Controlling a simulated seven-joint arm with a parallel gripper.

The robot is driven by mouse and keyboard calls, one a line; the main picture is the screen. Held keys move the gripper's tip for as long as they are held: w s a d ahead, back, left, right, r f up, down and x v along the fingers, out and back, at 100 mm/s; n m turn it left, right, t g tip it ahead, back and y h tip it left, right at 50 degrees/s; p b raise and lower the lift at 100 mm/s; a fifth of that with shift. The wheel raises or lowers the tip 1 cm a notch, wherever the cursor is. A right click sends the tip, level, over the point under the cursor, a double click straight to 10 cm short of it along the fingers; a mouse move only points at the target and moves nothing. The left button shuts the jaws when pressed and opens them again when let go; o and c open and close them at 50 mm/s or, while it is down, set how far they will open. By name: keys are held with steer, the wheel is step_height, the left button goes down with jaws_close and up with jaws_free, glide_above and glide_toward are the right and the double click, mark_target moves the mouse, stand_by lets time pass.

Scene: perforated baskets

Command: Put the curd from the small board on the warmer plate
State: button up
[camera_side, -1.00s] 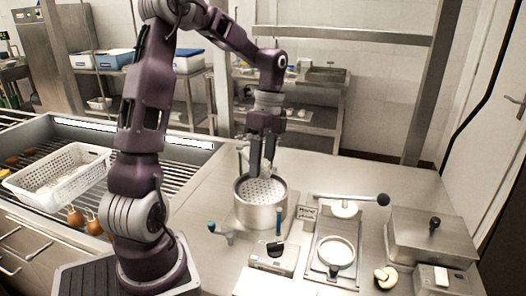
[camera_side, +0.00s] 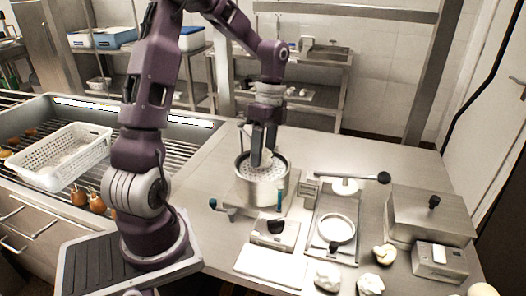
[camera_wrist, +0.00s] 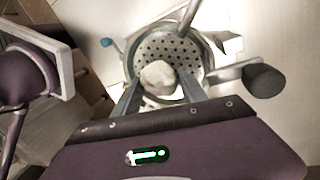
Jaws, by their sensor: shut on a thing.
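My gripper (camera_side: 262,162) is shut on a whitish, uneven lump of curd (camera_wrist: 158,77). In the side view it points down into a round metal pot (camera_side: 262,190). The wrist view shows the curd between both fingertips over the perforated plate (camera_wrist: 152,50) in this pot. I cannot tell whether the curd touches it. A bare white board (camera_side: 268,270) lies at the front of the counter. Whitish lumps (camera_side: 327,277) (camera_side: 370,284) lie to its right. Which thing is the warmer plate is not clear.
A small device with a black knob (camera_side: 275,232) stands in front of the pot. A lever press (camera_side: 336,228) and a lidded metal box (camera_side: 432,212) stand right. A white perforated basket (camera_side: 62,157) sits on the rack at left. The counter behind the press is clear.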

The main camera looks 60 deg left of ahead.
steer(key=shift+f, duration=0.6)
stand_by(0.3)
steer(key=o, duration=1.5)
steer(key=shift+c, duration=0.2)
steer(key=shift+r, duration=0.35)
steer(key=shift+s+d+v, duration=0.15)
steer(key=shift+s+v, duration=0.05)
steer(key=shift+v, duration=1)
steer(key=shift+s+d+v, duration=0.15)
steer(key=shift+s+v, duration=0.05)
steer(key=shift+v, duration=1)
steer(key=shift+s+d+v, duration=0.15)
steer(key=shift+s+v, duration=0.1)
steer(key=shift+v, duration=0.95)
steer(key=shift+r, duration=0.2)
